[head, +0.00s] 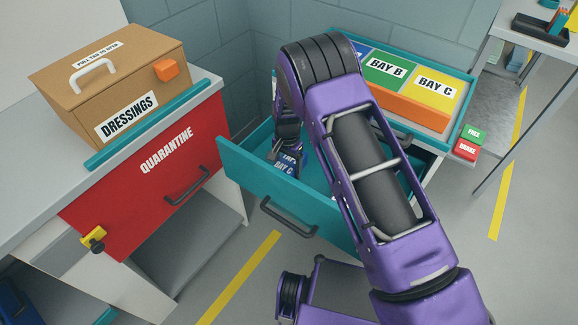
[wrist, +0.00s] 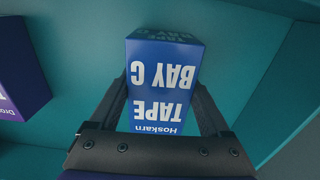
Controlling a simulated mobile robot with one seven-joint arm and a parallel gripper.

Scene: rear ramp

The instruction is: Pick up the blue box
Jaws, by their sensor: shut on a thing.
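The blue box (wrist: 165,75), labelled "Hoskarn TAPE BAY C", stands between the two black fingers of my gripper (wrist: 162,92) in the wrist view. The fingers are shut on its sides, and its lettering appears upside down. In the head view only a small part of the blue box (head: 285,164) shows, inside the open teal drawer (head: 262,180). My purple arm reaches down into that drawer and hides much of its inside. I cannot tell whether the box touches the drawer floor.
A dark blue-purple box (wrist: 22,68) lies left of the held box in the drawer. Above the drawer is a tray (head: 462,112) with bay labels and an orange bar (head: 403,104). A red quarantine drawer (head: 150,180) with a dressings box (head: 110,80) above stands left.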

